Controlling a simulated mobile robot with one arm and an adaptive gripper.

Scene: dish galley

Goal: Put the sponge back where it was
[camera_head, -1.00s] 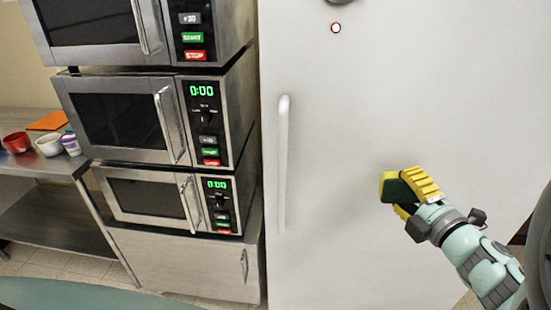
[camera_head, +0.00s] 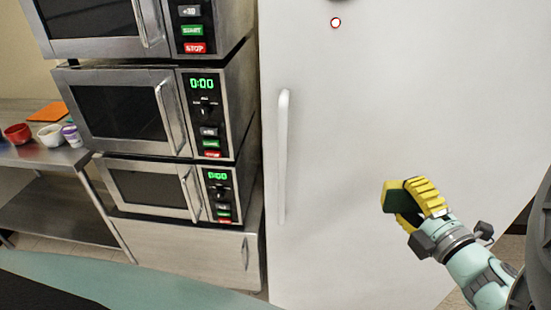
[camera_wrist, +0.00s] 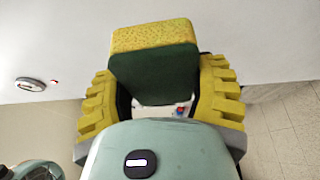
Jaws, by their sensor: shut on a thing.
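The sponge is yellow with a dark green side. In the head view the sponge (camera_head: 391,197) sits at the tip of my gripper (camera_head: 412,203), in front of the white door. In the wrist view the sponge (camera_wrist: 155,72) is held between the two yellow ribbed fingers of my gripper (camera_wrist: 158,85). The gripper is shut on it. The sponge is off any surface. The part of the sponge behind the fingers is hidden in the head view.
A tall white door (camera_head: 340,150) with a vertical handle (camera_head: 283,155) fills the middle. Stacked microwaves (camera_head: 120,110) stand at left. A steel table (camera_head: 75,160) at far left bears a red bowl (camera_head: 17,133), a white bowl (camera_head: 51,136), a cup (camera_head: 72,136) and an orange board (camera_head: 48,111).

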